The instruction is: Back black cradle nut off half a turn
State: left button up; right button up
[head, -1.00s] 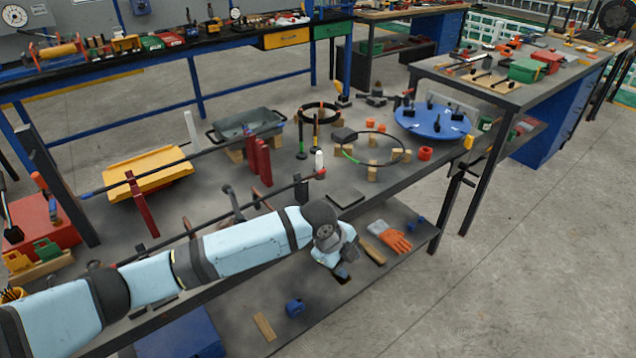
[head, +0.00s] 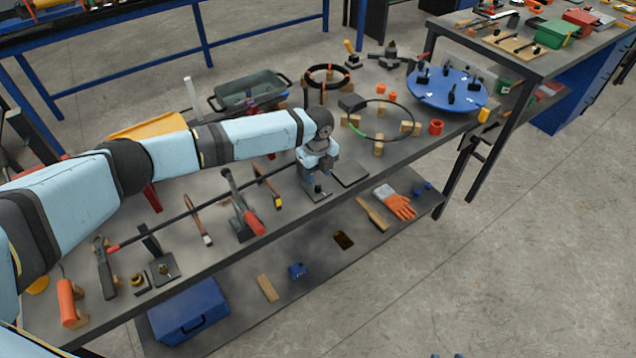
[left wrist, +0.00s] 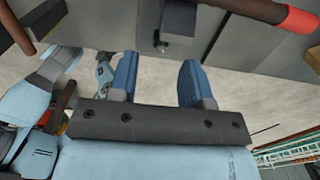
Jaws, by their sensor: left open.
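My left gripper (head: 318,190) is over the bench near the right end of the long dark rod (head: 190,212). In the left wrist view its two blue fingers (left wrist: 157,82) are apart with nothing between them. Ahead of them is a black block (left wrist: 178,20) with a small nut-like fitting (left wrist: 160,46), clear of the fingers. It looks like a black cradle, largely hidden by my gripper in the head view. Small blue tips at the head view's bottom edge may be my right gripper (head: 446,356).
A red-handled clamp (head: 246,212) stands left of my gripper. A dark flat plate (head: 350,173) lies just right of it. Wooden blocks, a wire ring (head: 383,120) and a blue round table (head: 447,88) are farther right. The lower shelf holds orange gloves (head: 397,203).

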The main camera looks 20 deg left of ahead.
aim_at(318, 186)
pick_arm(q)
jog(key=shift+f, duration=2.4)
grip_shut()
